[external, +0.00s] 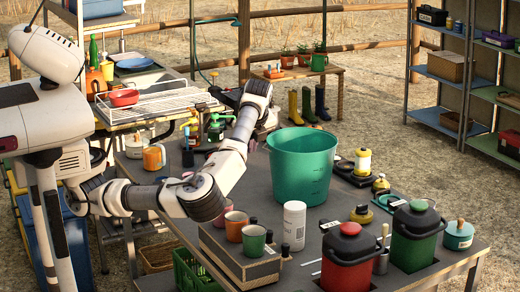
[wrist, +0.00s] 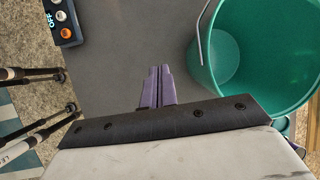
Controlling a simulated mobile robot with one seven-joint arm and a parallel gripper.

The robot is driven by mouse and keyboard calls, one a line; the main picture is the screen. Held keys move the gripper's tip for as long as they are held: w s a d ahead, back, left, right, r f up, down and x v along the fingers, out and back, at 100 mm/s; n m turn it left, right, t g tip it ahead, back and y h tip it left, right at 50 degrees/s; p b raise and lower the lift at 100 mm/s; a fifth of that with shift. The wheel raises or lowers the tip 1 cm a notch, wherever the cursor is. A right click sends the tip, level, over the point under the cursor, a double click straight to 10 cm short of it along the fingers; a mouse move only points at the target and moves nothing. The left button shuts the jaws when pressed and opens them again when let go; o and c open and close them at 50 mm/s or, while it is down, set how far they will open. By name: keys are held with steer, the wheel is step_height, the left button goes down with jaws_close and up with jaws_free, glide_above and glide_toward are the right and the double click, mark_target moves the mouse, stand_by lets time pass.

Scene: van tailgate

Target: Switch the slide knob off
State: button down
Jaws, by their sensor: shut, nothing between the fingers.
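A dark control box (wrist: 62,22) is cut off by the top left edge of the wrist view. My gripper (wrist: 157,72) shows as two purple fingers pressed together, empty, over bare grey tabletop. The box is to the left of and beyond the fingertips, apart from them. In the external view my arm reaches over the table behind the cups, and its fingers are hidden. I cannot make out the box there.
A large green bucket (external: 302,165) stands close to the right of my gripper; its wire handle (wrist: 199,35) hangs on the near side. Cups (external: 236,224), a white canister (external: 294,225) and lidded red (external: 349,258) and green containers crowd the front. Black-handled poles (wrist: 35,74) show at left.

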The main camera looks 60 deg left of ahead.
steer(key=w+d+f+m+t+h+b, duration=0.1)
steer(key=w+d+f+m+h, duration=0.1)
steer(key=d+m, duration=0.6)
steer(key=w+d+f+m+t+h, duration=0.1)
steer(key=d+m, duration=0.7)
steer(key=d, duration=1.4)
steer(key=shift+w+d+f+h+b, duration=0.4)
steer(key=shift+w+f+h, duration=0.2)
steer(key=shift+h, duration=0.3)
steer(key=shift+w, duration=0.1)
steer(key=p+x, duration=0.1)
steer(key=x, duration=0.9)
steer(key=shift+a, duration=0.1)
steer(key=shift+w, duration=0.1)
steer(key=w+p, duration=0.2)
steer(key=w, duration=0.1)
steer(key=w+p, duration=0.1)
steer(key=w, duration=0.3)
steer(key=w+p, duration=0.2)
steer(key=w, duration=0.1)
steer(key=shift+w+r+p, duration=0.2)
steer(key=shift+r+p, duration=0.1)
steer(key=shift+p, duration=0.05)
steer(key=shift+w+f, duration=0.1)
steer(key=shift+w, duration=0.45)
